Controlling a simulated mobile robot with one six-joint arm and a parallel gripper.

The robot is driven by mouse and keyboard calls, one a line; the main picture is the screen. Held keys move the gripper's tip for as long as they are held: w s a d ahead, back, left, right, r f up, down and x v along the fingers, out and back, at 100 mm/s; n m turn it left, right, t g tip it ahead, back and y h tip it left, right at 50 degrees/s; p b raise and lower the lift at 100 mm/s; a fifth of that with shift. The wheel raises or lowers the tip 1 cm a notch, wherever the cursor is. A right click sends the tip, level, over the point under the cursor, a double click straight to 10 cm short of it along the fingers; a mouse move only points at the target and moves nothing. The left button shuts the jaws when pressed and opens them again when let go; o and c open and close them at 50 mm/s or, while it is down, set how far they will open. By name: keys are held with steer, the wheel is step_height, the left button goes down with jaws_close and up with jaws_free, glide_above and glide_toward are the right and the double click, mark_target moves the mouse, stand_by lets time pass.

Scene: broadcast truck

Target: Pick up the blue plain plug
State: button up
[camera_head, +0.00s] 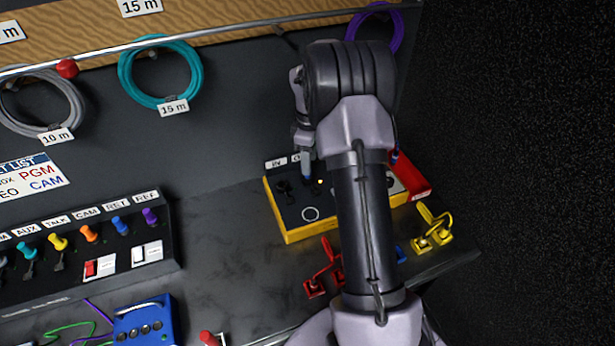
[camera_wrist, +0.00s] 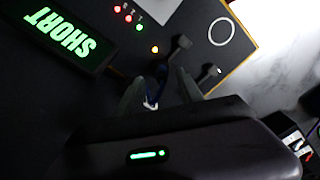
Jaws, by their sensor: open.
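My gripper (camera_head: 306,168) points down over the yellow-edged black box (camera_head: 288,237) on the desk. In the wrist view its two fingers (camera_wrist: 160,78) are apart. A small dark blue plug (camera_wrist: 154,92) with a whitish ring at its near end shows between them. The plug's far end at the box is hard to make out.
A panel (camera_head: 150,270) with several coloured plugs, one blue (camera_head: 121,225), stands at the left. A red holder (camera_head: 414,181) is right of the box. Red connectors (camera_head: 315,287) and yellow connectors (camera_head: 432,236) lie near the front edge. A lit SHORT display (camera_wrist: 62,38) is beside my fingers.

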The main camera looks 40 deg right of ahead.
step_height(320, 180, down, 4)
steer(key=shift+a+r+b, duration=0.1)
steer(key=shift+a+b, duration=0.05)
steer(key=shift+b, duration=0.55)
steer(key=shift+s, duration=0.1)
steer(key=shift+c, duration=1.1)
jaws_close()
steer(key=shift+r, duration=0.15)
steer(key=shift+r+p, duration=0.35)
steer(key=r, duration=0.1)
steer(key=r+p, duration=0.1)
steer(key=s+r, duration=0.1)
steer(key=shift+a+p, duration=0.3)
steer(key=shift+p, duration=0.1)
steer(key=s+a, duration=0.2)
steer(key=s, duration=0.2)
steer(key=s+a+p, duration=0.1)
steer(key=s+a, duration=0.2)
steer(key=s, duration=0.1)
steer(key=s+a+r+p, duration=0.1)
steer(key=s+a, duration=0.1)
steer(key=s, duration=0.2)
steer(key=shift+s+a, duration=0.3)
steer(key=shift+s, duration=0.05)
